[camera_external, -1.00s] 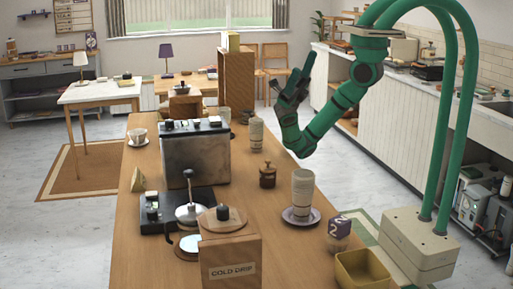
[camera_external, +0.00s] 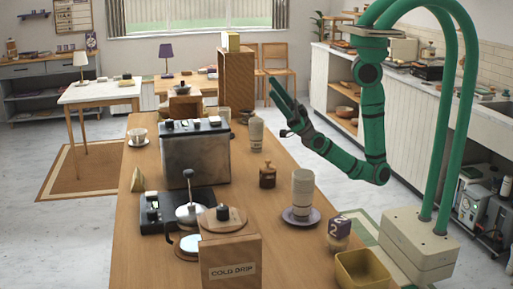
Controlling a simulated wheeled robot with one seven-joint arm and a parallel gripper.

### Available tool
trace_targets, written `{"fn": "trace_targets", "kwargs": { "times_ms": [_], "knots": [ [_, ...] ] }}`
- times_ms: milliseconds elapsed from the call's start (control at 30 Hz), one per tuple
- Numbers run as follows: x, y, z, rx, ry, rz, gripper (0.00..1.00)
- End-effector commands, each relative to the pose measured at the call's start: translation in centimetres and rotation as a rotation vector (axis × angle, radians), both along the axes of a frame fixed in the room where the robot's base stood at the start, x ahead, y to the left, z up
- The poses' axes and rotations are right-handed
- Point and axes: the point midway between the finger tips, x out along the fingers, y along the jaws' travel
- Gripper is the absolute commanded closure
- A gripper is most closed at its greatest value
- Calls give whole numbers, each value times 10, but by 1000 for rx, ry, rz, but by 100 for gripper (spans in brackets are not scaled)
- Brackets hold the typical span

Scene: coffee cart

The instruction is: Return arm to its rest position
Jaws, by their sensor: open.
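My green arm hangs from a curved frame at the right of the external view. Its elbow is bent low, and the forearm rises up and to the left. My gripper (camera_external: 277,92) points up and left, with its fingers apart and nothing between them. In the picture it shows above and to the right of a pale bottle (camera_external: 257,134) on the wooden counter (camera_external: 150,225). It appears clear of everything around it.
Open floor lies right of the counter.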

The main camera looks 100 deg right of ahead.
Motion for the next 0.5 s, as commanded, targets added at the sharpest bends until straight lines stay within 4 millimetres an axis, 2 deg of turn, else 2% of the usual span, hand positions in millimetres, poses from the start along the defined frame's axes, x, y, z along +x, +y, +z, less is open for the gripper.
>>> {"fn": "trace_targets", "kwargs": {
  "times_ms": [33,267,500],
  "knots": [
    [-2,-4,-19,34,56,11,35],
    [-20,-27,-97,166,278,47,35],
    [-60,-48,-181,274,513,72,35]
  ]
}}
